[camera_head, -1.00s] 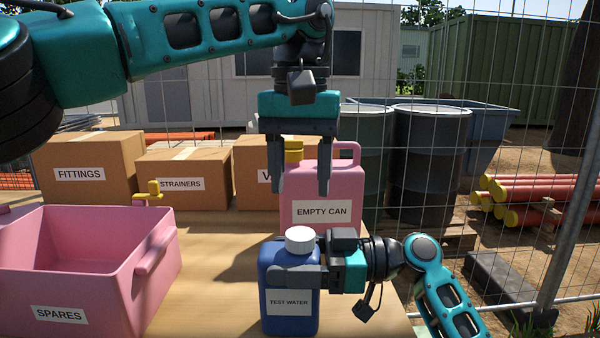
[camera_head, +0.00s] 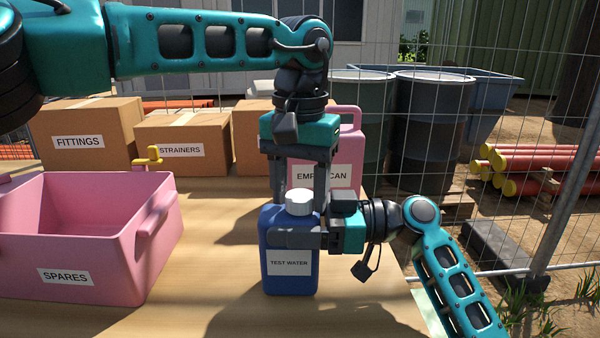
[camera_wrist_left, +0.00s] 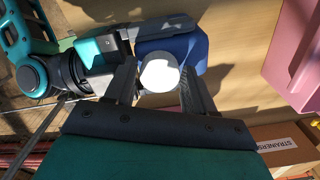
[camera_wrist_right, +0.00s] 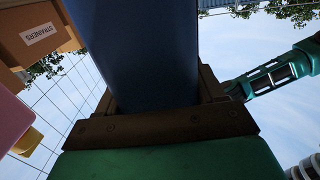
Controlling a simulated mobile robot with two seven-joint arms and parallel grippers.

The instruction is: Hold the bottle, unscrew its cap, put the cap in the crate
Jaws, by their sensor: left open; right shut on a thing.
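The blue bottle (camera_head: 290,277), labelled TEST WATER, stands upright on the table. My right gripper (camera_head: 296,237) is shut on its body from the right; the bottle also fills the middle of the right wrist view (camera_wrist_right: 140,50). The white cap (camera_head: 299,201) sits on the bottle's neck. My left gripper (camera_head: 302,195) points down with its open fingers on either side of the cap. In the left wrist view the cap (camera_wrist_left: 160,73) lies between the fingers, with gaps I cannot judge exactly. The pink crate (camera_head: 150,250), labelled SPARES, stands at the left.
A pink can (camera_head: 350,150), labelled EMPTY CAN, stands behind the bottle, partly hidden by my left gripper. Cardboard boxes (camera_head: 85,130) line the table's back. A yellow-handled thing (camera_head: 153,154) shows behind the crate. Table between crate and bottle is clear.

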